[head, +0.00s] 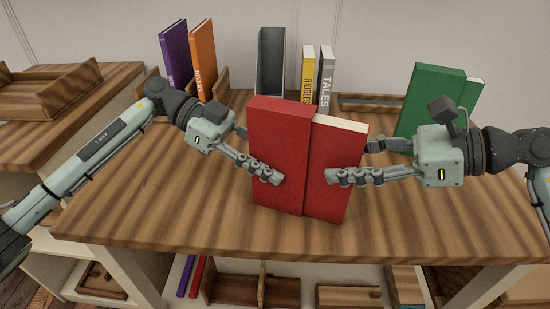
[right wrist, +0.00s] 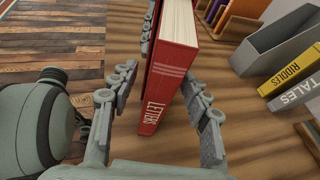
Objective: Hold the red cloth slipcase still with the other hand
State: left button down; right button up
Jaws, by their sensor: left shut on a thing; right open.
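The red cloth slipcase (head: 275,135) is upright over the middle of the table in the head view. My left gripper (head: 266,173) is shut on its left part, one finger across the front and the other largely hidden behind. A red book (head: 337,145) sticks out of the slipcase's right side, its pale page edges showing on top. My right gripper (head: 338,175) is open around the book's outer end. In the right wrist view the book's spine (right wrist: 160,100), lettered "LETTERS", stands between the two spread fingers, with a gap on the right. I cannot tell whether the slipcase touches the table.
The plank table (head: 180,200) is clear in front and to the left. Behind stand purple (head: 176,55) and orange (head: 203,55) books, a grey open case (head: 270,60), yellow (head: 308,75) and grey (head: 326,75) books. A green case (head: 430,95) with a green book stands behind my right gripper.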

aim_at(309, 155)
jog(key=shift+x, duration=1.25)
grip_shut()
jog(key=shift+r, duration=0.3)
jog(key=shift+w+a, duration=0.25)
jog(key=shift+a, duration=0.7)
jog(key=shift+w+a, duration=0.2)
jog(key=shift+a, duration=0.75)
